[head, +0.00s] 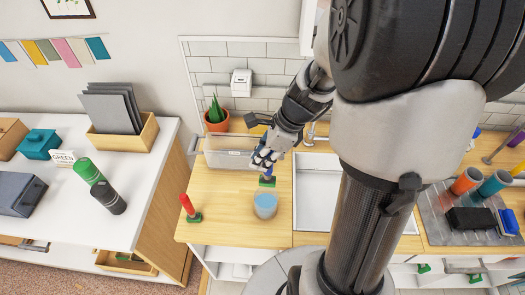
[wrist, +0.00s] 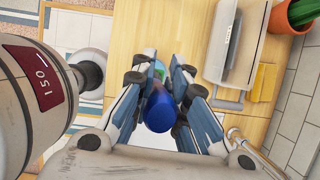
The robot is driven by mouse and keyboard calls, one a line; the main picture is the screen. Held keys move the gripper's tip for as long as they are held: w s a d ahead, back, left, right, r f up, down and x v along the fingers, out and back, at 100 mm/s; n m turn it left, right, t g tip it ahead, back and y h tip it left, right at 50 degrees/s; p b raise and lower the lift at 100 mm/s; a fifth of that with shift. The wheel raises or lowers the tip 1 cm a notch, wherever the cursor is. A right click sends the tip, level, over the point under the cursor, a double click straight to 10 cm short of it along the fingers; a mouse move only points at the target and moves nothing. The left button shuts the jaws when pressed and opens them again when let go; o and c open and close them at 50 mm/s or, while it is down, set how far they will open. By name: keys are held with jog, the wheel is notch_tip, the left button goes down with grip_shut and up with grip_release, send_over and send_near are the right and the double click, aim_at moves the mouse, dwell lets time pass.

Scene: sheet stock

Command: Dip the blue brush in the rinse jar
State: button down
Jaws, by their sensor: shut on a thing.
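The blue brush (head: 268,175) is upright at its green holder (head: 267,183) on the wooden counter. My gripper (head: 264,160) is shut around the top of its handle. In the wrist view the blue handle (wrist: 159,110) sits between the two fingers of my gripper (wrist: 165,95), with a bit of green beyond it. I cannot tell whether the brush's lower end is seated in the holder or just above it. The rinse jar (head: 265,206), a clear jar with light blue liquid, stands just in front of the brush, nearer the counter's front edge.
A red brush (head: 187,204) stands in another green holder (head: 194,217) left of the jar. A clear bin (head: 225,152) and a potted plant (head: 216,119) are behind. A sink (head: 316,190) lies to the right. Counter between the red brush and the jar is clear.

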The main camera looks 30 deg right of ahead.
jog(key=shift+w+a, duration=0.2)
jog(key=shift+w, duration=0.05)
notch_tip(320, 180, down, 7)
jog(key=b, duration=0.5)
dwell(0.3)
jog(key=shift+s+d+f, duration=0.1)
notch_tip(320, 180, down, 10)
jog(key=b, duration=0.8)
jog(key=shift+f, duration=0.15)
dwell(1.1)
dwell(1.4)
